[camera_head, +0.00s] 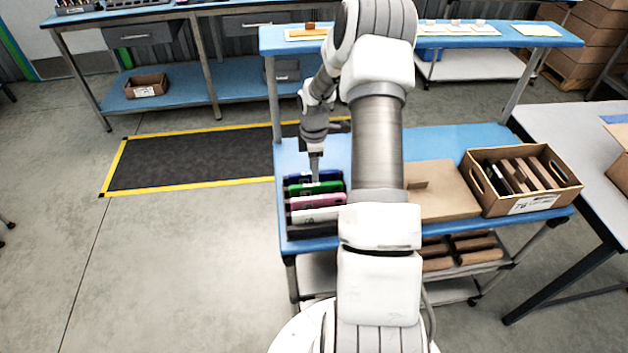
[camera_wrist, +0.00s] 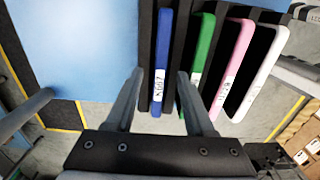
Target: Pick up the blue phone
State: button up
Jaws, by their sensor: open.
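The blue phone (camera_head: 328,175) stands on edge in a slot of a dark rack (camera_head: 310,232) on the blue bench, at the rack's far end. In the wrist view the blue phone (camera_wrist: 161,62) carries a white label and appears between the fingers of my gripper (camera_wrist: 159,76). My gripper is open, one finger on each side of the phone in the picture. I cannot tell whether the fingers touch it. In the head view my gripper (camera_head: 316,176) points down at the far end of the rack, partly covering the phone.
Green (camera_head: 300,189), pink (camera_head: 315,201) and white (camera_head: 318,215) phones stand beside the blue one in the rack. A closed carton (camera_head: 440,200) and an open carton (camera_head: 536,198) with dark and brown items are to the right. Blue bench surface is clear beyond the rack.

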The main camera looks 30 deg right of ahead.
jog(key=shift+f, duration=0.3)
grip_shut()
jog(key=shift+r, duration=0.1)
